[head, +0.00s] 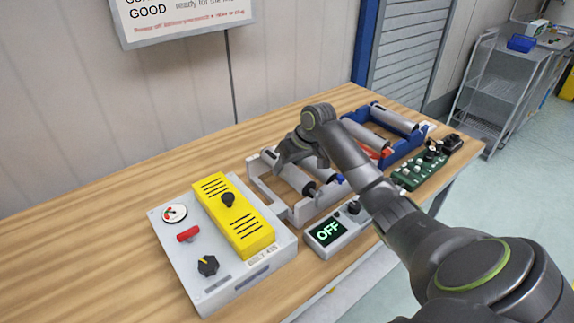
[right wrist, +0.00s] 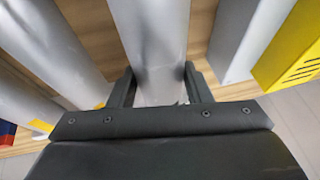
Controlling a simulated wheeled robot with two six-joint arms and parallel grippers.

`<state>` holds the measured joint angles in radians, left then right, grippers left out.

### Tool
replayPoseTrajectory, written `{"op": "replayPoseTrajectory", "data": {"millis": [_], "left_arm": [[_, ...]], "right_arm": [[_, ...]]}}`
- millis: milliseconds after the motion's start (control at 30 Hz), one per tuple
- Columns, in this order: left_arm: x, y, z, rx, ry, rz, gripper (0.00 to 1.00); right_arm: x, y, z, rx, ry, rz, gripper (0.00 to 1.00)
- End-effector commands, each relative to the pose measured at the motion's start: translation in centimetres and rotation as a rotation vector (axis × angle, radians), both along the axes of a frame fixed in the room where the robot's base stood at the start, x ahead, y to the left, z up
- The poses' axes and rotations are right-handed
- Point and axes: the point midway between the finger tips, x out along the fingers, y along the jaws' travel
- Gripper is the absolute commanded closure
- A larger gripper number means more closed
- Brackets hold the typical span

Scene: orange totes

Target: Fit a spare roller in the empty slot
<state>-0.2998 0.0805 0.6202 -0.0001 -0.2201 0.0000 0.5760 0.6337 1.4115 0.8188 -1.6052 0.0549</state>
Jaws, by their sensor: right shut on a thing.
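My right gripper (head: 292,155) is over the grey roller frame (head: 303,212), left of the middle of the table. In the right wrist view, its two fingers (right wrist: 158,88) are shut on a grey roller (right wrist: 153,35), one finger on each side. In the head view the gripper partly hides this roller, and I cannot tell whether its ends sit in the frame's slots. Another grey roller (right wrist: 45,45) lies left of it in the wrist view. A blue rack (head: 418,140) behind my arm holds grey rollers (head: 394,119). My left gripper is not in view.
A grey control box (head: 180,270) with a yellow cover (head: 235,215) stands left of the frame. A small box reading OFF (head: 328,232) is in front. A green board (head: 415,177) sits near the right edge. The table's left and back are clear.

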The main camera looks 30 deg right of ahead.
Motion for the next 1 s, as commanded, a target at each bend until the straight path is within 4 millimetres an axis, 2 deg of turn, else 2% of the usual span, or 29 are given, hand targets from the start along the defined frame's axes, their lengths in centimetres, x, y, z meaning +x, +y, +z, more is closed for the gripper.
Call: {"op": "replayPoseTrajectory", "data": {"millis": [500,1000], "left_arm": [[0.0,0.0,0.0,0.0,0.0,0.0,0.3],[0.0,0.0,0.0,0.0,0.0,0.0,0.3]], "right_arm": [[0.0,0.0,-1.4,0.001,0.0,0.0,0.91],[0.0,0.0,-1.6,0.001,-0.001,0.001,0.91]]}}
